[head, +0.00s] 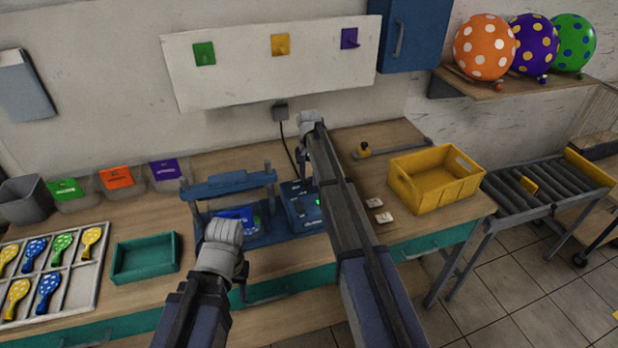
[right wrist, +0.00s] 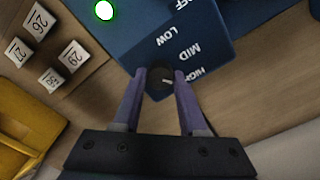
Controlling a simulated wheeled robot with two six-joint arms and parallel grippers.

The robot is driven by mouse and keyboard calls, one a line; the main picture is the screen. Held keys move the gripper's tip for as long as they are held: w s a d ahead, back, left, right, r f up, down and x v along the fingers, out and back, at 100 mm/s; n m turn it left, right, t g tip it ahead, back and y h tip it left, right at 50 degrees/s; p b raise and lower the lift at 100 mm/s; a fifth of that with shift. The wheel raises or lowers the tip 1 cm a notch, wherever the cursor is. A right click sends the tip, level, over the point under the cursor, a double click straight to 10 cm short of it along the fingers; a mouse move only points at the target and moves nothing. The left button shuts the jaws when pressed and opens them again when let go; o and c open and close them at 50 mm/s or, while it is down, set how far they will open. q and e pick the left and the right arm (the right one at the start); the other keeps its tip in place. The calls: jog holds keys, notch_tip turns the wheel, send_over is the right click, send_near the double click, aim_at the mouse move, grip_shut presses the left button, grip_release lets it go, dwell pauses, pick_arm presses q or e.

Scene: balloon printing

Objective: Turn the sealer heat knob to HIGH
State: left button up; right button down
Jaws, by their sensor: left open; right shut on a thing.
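The blue sealer box (head: 300,207) stands on the bench beside the blue press frame, with a lit green light. In the right wrist view, its panel (right wrist: 150,35) reads OFF, LOW, MID and HIGH. My right gripper (right wrist: 163,75) is shut on the dark round heat knob (right wrist: 160,82), one finger on each side. The knob's white mark points right, towards the HIGH label. In the head view my right arm hides the knob and this gripper. My left gripper (head: 223,234) is open in front of the press, its fingers not clearly visible.
The blue press (head: 228,182) stands just left of the sealer box. A yellow crate (head: 435,180) and small numbered tags (right wrist: 73,57) lie to the sealer's right in the head view. A green tray (head: 146,258) and a paddle rack (head: 84,300) are at the left.

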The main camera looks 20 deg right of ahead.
aim_at(309, 180)
jog(key=shift+m, duration=1)
jog(key=shift+c, duration=2.2)
grip_release()
jog(key=shift+r, duration=0.1)
notch_tip(309, 180, up, 8)
jog(key=p, duration=0.8)
jog(key=shift+f, duration=0.2)
